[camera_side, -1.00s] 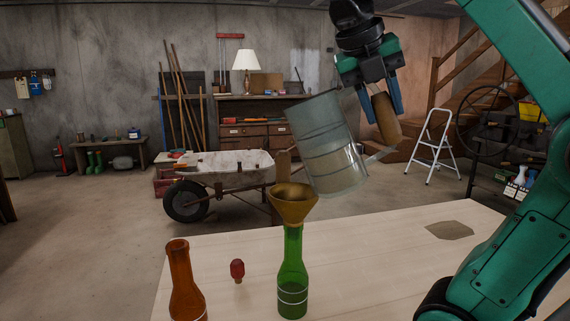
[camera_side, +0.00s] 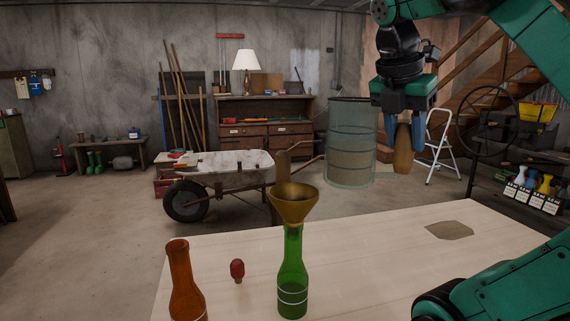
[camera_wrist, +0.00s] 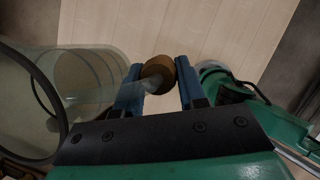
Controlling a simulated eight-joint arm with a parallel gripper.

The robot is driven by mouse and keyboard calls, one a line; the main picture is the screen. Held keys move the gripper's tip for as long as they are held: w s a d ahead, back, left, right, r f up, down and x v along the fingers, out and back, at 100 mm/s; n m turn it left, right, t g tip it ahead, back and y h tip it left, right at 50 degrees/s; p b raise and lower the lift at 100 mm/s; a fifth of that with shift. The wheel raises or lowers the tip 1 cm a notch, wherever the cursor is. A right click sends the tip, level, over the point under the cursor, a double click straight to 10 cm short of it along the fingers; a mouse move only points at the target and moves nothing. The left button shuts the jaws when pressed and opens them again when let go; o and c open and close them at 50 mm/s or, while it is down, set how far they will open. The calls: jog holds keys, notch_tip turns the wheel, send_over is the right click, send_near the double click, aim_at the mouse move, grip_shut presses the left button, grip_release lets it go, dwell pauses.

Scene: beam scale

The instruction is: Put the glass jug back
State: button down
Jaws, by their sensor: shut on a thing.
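The glass jug (camera_side: 351,145) is a clear cylinder with a wooden handle (camera_side: 403,148). My gripper (camera_side: 403,125) is shut on the handle and holds the jug upright in the air, above the level of the table. In the wrist view the jug (camera_wrist: 85,85) is at the left, and the brown handle end (camera_wrist: 158,70) sits between the blue fingers. A dark flat patch (camera_side: 449,230) lies on the table at the right, below and to the right of the jug.
A green bottle (camera_side: 292,275) with a brass funnel (camera_side: 293,204) in its neck stands on the table (camera_side: 370,270). An orange bottle (camera_side: 184,285) and a red stopper (camera_side: 237,269) are to its left. The table's right part is clear around the patch.

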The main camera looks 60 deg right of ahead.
jog(key=s+d+f+m, duration=0.1)
jog(key=f+m, duration=0.1)
jog(key=f, duration=0.6)
jog(key=s+d+f+m+g, duration=0.1)
jog(key=f, duration=0.8)
jog(key=s+d+f+m+g, duration=0.1)
jog(key=s+f+m, duration=0.1)
jog(key=f, duration=0.7)
jog(key=shift+f+m+y, duration=0.15)
jog(key=shift+m+y, duration=0.15)
jog(key=shift+y, duration=0.1)
jog(key=shift+d+f, duration=0.1)
jog(key=c, duration=0.5)
grip_release()
jog(key=v, duration=1.2)
jog(key=shift+d, duration=0.1)
